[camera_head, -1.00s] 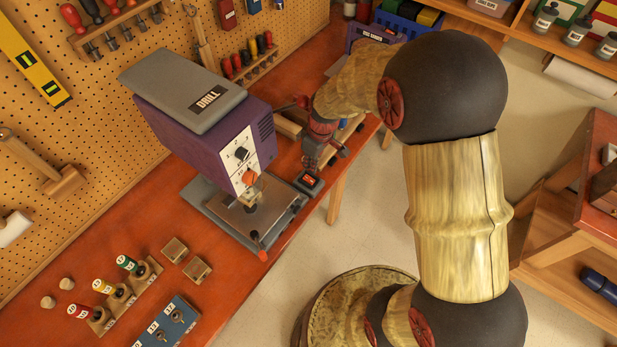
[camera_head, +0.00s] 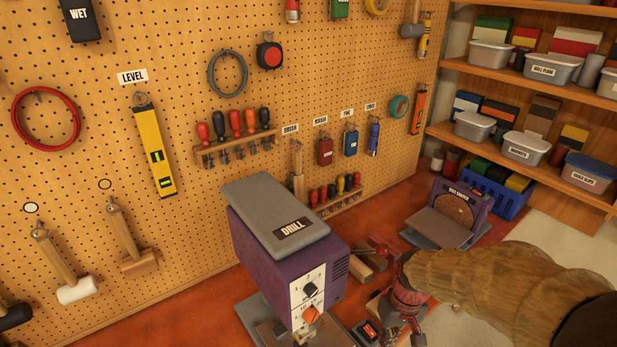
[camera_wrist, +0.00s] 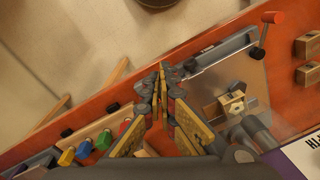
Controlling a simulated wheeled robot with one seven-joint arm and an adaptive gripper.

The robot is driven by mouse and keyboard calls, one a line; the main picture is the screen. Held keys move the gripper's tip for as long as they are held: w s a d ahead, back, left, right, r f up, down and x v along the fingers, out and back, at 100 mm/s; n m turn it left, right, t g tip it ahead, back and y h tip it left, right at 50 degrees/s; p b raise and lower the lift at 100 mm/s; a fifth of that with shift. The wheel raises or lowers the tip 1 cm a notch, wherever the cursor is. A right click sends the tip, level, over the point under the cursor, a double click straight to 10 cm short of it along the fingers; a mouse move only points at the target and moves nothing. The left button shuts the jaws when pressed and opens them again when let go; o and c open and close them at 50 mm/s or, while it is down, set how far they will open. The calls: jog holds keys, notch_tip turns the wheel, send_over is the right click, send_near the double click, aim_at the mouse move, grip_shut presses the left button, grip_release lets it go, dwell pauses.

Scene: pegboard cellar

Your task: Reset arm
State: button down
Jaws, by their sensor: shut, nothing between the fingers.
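My arm reaches in from the right in the head view, with its red wrist (camera_head: 410,292) pointing down beside the drill. My gripper (camera_wrist: 162,72) is shut and empty in the wrist view, its fingertips together above the bench edge. In the head view its fingers are partly cut off by the bottom edge. The purple and grey drill (camera_head: 285,255) stands just left of my gripper. Its metal table (camera_wrist: 215,82) lies close to my fingers in the wrist view; I cannot tell the exact gap.
The red bench (camera_head: 195,310) runs along a pegboard wall (camera_head: 180,70) hung with tools. A disc sander (camera_head: 455,215) and a blue crate (camera_head: 497,190) stand further back. Wood blocks (camera_head: 365,262) lie near my wrist. Open floor (camera_wrist: 60,60) shows beyond the bench edge.

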jog(key=s+r+m+t+b, duration=0.1)
jog(key=s+r+t+b, duration=0.4)
jog(key=s+r+b, duration=0.4)
notch_tip(320, 180, up, 2)
jog(key=s, duration=0.2)
jog(key=shift+s+m+t+h, duration=0.3)
jog(key=shift+s+m+h, duration=0.05)
jog(key=shift+m+h, duration=0.05)
